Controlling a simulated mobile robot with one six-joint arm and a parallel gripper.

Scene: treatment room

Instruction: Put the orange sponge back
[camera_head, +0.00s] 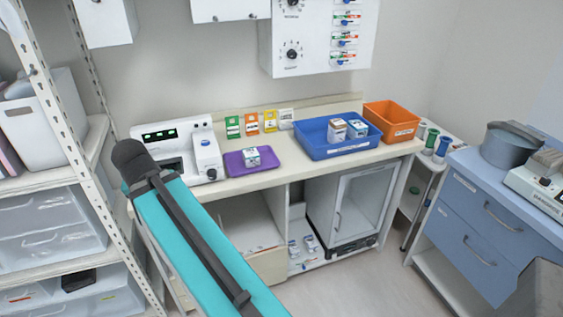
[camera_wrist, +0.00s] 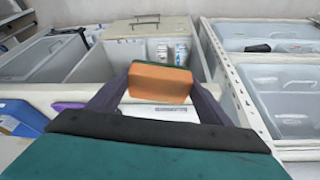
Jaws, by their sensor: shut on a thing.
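The orange sponge (camera_wrist: 160,83) shows in the wrist view as an orange block with a thin green layer along its upper edge. My gripper (camera_wrist: 161,80) has its two dark fingers shut on the sponge from both sides. A pale surface lies behind and below the sponge in that view; I cannot tell the gap to it. In the head view my teal arm reaches from the bottom toward the left end of the bench, and the gripper and sponge are hidden there.
The bench (camera_head: 288,171) holds a white device (camera_head: 207,155), a purple tray (camera_head: 234,164) with a small box, a blue tray (camera_head: 314,151) with boxes and an orange bin (camera_head: 391,120). A shelf rack (camera_head: 66,143) stands left, a blue drawer cabinet (camera_head: 467,234) right.

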